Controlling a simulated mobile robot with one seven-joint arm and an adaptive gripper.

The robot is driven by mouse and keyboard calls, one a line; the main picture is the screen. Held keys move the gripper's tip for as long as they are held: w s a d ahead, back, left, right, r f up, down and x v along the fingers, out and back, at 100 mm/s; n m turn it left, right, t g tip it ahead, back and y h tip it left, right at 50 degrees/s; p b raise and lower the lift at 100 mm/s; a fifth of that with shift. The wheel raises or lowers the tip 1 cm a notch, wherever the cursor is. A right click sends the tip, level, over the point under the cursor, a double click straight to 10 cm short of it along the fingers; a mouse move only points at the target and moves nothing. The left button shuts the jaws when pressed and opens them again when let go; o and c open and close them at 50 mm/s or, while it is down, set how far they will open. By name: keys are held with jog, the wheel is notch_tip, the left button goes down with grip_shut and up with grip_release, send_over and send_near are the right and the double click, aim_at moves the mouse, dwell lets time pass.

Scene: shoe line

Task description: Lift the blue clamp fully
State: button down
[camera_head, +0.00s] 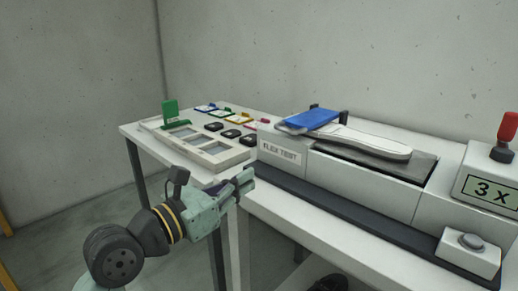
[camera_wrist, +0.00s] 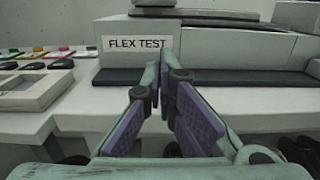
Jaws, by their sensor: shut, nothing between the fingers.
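The blue clamp (camera_head: 313,120) is a flat blue plate at the left end of the flex test machine (camera_head: 282,157). It lies low over the toe end of a white shoe sole (camera_head: 365,140), tilted slightly. I cannot tell whether it touches the sole. My gripper (camera_head: 248,180) is shut and empty, in front of and below the machine's left end, well apart from the clamp. In the wrist view my gripper (camera_wrist: 168,75) points at the machine's front, below the FLEX TEST label (camera_wrist: 138,43). The blue clamp is not visible in the wrist view.
A pale tray (camera_head: 222,157) with square openings and a green upright piece (camera_head: 171,112) stands left of the machine. Several dark blocks and coloured cards lie behind it. A counter box reading "3 X" (camera_head: 490,190), a red-handled lever (camera_head: 506,130) and a button box (camera_head: 470,252) stand at right.

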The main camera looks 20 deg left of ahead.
jog(key=shift+a+f, duration=0.4)
jog(key=shift+f, duration=0.2)
jog(key=p+x, duration=0.3)
jog(key=x, duration=0.6)
jog(key=shift+w+r, duration=0.1)
jog(key=shift+w, duration=0.25)
jog(key=r+p, duration=0.1)
jog(key=w+r+p, duration=0.1)
jog(key=r, duration=0.1)
jog(key=shift+d, duration=0.2)
jog(key=shift+w+r, duration=0.15)
jog(key=shift+r, duration=0.15)
